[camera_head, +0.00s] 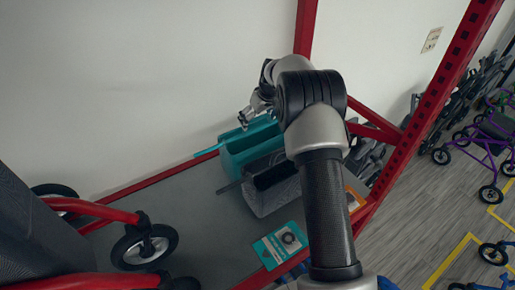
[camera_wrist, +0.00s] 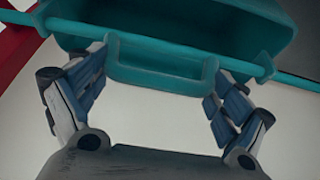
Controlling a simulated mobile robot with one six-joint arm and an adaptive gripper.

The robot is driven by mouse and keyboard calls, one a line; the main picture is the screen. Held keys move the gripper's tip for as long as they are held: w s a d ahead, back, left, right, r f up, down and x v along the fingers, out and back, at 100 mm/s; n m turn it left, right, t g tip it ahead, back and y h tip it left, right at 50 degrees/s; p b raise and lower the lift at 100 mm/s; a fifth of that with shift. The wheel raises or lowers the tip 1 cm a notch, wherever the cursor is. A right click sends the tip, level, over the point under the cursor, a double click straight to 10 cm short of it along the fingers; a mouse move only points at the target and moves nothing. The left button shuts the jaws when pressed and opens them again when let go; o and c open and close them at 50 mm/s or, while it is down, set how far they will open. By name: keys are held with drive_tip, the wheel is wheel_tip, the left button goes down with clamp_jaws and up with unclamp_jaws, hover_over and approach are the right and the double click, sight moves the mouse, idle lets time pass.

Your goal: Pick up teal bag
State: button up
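The teal bag (camera_head: 250,148) is an open-topped, tub-like bag on the grey shelf against the white wall. In the wrist view the teal bag (camera_wrist: 190,25) fills the top, with its looped handle (camera_wrist: 160,75) toward me. My gripper (camera_wrist: 160,75) is open, with one finger at each side of the handle; I cannot tell whether they touch it. In the head view my gripper (camera_head: 256,110) is just above the bag's far upper edge, and my arm partly hides the bag's right side.
A grey bag (camera_head: 272,190) with a black handle sits right in front of the teal bag. A teal box (camera_head: 280,245) lies nearer. A red-framed wheeled scooter (camera_head: 145,245) is at left. A red rack post (camera_head: 425,100) stands at right. Bare shelf (camera_head: 200,215) lies between.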

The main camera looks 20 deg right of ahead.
drive_tip(key=c, duration=1.1)
drive_tip(key=shift+r, duration=0.1)
drive_tip(key=shift+r, duration=0.1)
